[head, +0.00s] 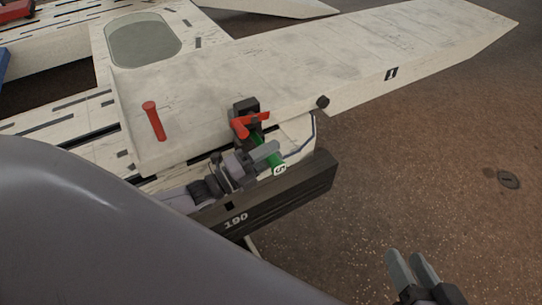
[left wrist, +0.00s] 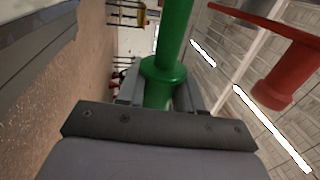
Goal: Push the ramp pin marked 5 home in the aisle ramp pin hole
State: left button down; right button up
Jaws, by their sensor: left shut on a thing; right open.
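The green ramp pin (head: 279,168), with a white end marked 5, is in my left gripper (head: 262,152). In the left wrist view the green pin (left wrist: 172,35) runs up between the fingers, with a wide collar (left wrist: 163,72) near them. The gripper is shut on it beside the pale ramp (head: 310,60). A dark block (head: 246,106) with a red lever-like part (head: 246,126) is at the ramp's near side, just beyond the pin. I cannot tell whether the pin's far end is in a hole. My right gripper (head: 413,266) is open and empty over the floor.
A red pin (head: 153,120) stands on the ramp's left part. A dark beam marked 190 (head: 285,200) lies below my left gripper. The brown floor (head: 430,150) at the right is mostly clear.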

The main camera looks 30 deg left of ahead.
aim_at(256, 135)
pick_arm(q)
jog(key=shift+w+a+b, duration=0.45)
jog(key=shift+w+a, duration=0.1)
jog(key=shift+a, duration=0.35)
jog(key=shift+w+a+b, duration=0.45)
jog(key=shift+w+a, duration=0.05)
jog(key=shift+a, duration=0.4)
pick_arm(e)
jog(key=shift+f, duration=1)
